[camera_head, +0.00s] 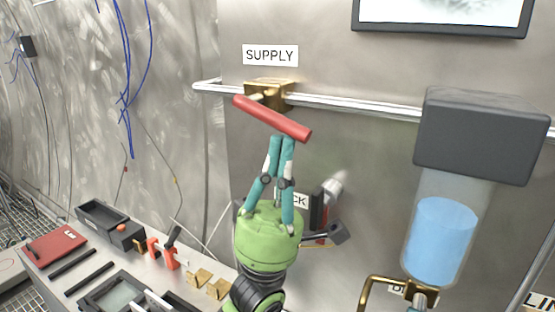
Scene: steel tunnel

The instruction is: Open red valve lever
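The red valve lever (272,118) is a bar on a brass valve (268,93) in the pipe under the SUPPLY label. It slants down to the right. My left gripper (282,140), with a green body and teal fingers, points up at the lever from below. Its fingers lean together and their tips nearly meet at the lever's lower edge. I cannot tell whether the tips touch the lever or reach behind it. My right gripper is out of view.
A white pipe (345,102) runs along the steel wall. A dark box (478,133) over a clear cylinder with blue liquid (440,240) stands at right. A brass fitting (372,283) sits below it. A bench with a red case (55,244) and trays is at lower left.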

